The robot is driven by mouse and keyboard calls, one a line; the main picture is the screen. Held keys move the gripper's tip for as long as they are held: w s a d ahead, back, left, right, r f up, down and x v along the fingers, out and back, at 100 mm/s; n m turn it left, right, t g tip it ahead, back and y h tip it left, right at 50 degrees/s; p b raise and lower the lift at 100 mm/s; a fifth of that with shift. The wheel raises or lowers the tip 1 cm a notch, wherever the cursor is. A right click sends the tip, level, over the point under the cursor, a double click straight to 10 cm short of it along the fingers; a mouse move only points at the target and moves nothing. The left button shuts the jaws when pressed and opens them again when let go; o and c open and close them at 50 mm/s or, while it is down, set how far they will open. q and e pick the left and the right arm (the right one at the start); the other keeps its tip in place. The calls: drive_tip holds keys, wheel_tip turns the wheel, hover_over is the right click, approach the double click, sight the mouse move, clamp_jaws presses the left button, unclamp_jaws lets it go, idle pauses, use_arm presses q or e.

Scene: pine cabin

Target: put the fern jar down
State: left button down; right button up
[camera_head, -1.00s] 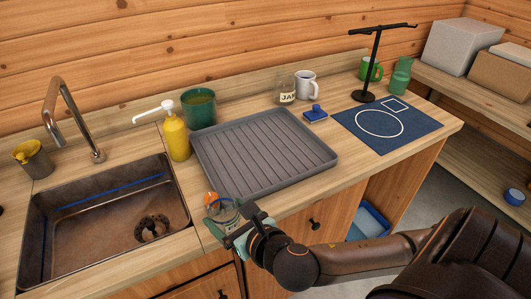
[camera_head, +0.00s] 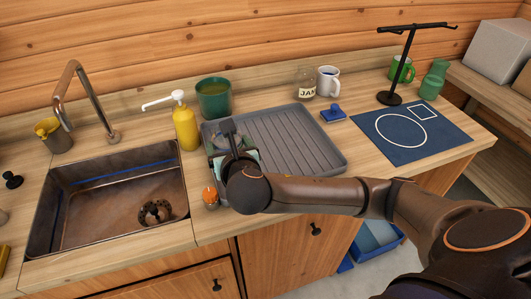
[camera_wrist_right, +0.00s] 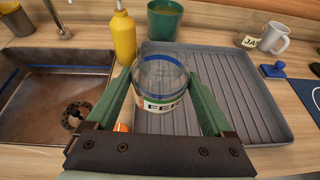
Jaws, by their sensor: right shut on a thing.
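The fern jar (camera_wrist_right: 160,85) is clear glass with a pale label, on which "FE" can be read in the right wrist view. My right gripper (camera_wrist_right: 161,80) has its two green fingers on either side of the jar and is shut on it. In the head view my right gripper (camera_head: 233,158) is over the left end of the grey ribbed tray (camera_head: 290,135), and my wrist hides most of the jar. The jar looks upright. I cannot tell whether its base touches the tray. My left gripper is not in view.
An orange-topped item (camera_head: 209,196) stands by the tray's front left corner. A yellow pump bottle (camera_head: 185,127) and green pot (camera_head: 213,98) stand behind; the sink (camera_head: 110,205) is left. The tray's ribbed surface is bare to the right. A blue mat (camera_head: 410,132) lies farther right.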

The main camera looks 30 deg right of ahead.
drive_tip(key=shift+w+r, duration=0.3)
drive_tip(key=shift+r, duration=0.15)
drive_tip(key=shift+w+d+h, duration=0.15)
drive_tip(key=shift+d+h, duration=0.05)
drive_tip(key=shift+h, duration=0.1)
drive_tip(key=w+d+f, duration=0.1)
drive_tip(key=d+f, duration=0.1)
drive_tip(key=d, duration=0.2)
drive_tip(key=w+d+f, duration=0.1)
drive_tip(key=d+f, duration=0.2)
drive_tip(key=d, duration=0.1)
drive_tip(key=w+d+f, duration=0.1)
drive_tip(key=d+f, duration=0.2)
drive_tip(key=shift+w+d+f, duration=0.2)
drive_tip(key=shift+w+d, duration=0.1)
drive_tip(key=shift+d, duration=0.1)
drive_tip(key=shift+w+d+f+b, duration=0.15)
drive_tip(key=shift+d+f+b, duration=0.15)
drive_tip(key=shift+d+f, duration=0.25)
drive_tip(key=shift+f, duration=1.65)
